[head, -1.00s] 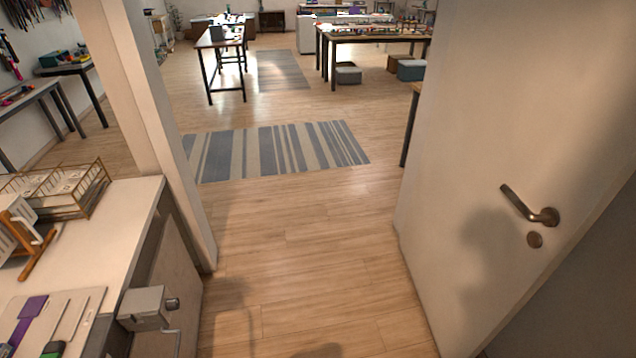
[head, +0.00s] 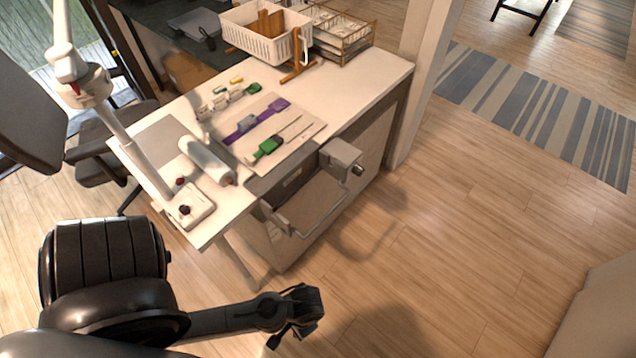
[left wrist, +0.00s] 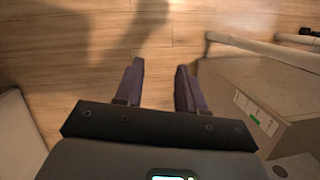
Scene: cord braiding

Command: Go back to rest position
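My left gripper (head: 298,318) reaches in from the lower left of the head view, over the wooden floor in front of the workbench. In the left wrist view its two fingers (left wrist: 158,85) stand apart with only floor between them, so it is open and empty. The white workbench (head: 376,72) is beyond it, and the gripper is apart from it. On the bench a board carries a purple cord piece (head: 277,105) and a green-handled tool (head: 268,147). My right gripper is not in either view.
A grey box-like fitting (head: 340,152) and a bracket stick out from the bench front. A white basket (head: 262,32) and a wire rack (head: 343,38) stand at the bench's back. A black chair (head: 100,165) is at left. Floor to the right is clear, up to a striped rug (head: 545,110).

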